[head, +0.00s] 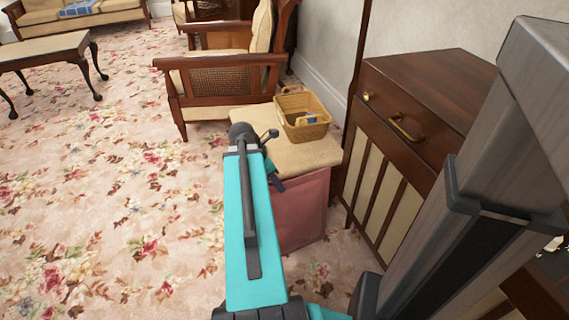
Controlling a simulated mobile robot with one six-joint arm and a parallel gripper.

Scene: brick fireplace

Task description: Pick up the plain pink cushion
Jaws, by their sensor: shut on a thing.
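The plain pink cushion (302,208) shows as a flat pink face just right of my teal arm, in front of a beige-topped stool. My arm hides its left part. My gripper (277,184) is a small dark shape at the cushion's upper left edge, shut on it. The fingertips are mostly hidden by the arm, so the exact grip does not show. The cushion looks upright, its lower edge close to the carpet; I cannot tell whether it touches.
The beige stool top (243,119) carries a wicker basket (303,117). A dark wooden cabinet (405,125) stands close on the right. A wooden armchair (226,80) is behind. A low table (45,52) stands far left. The floral carpet (110,210) is clear at left.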

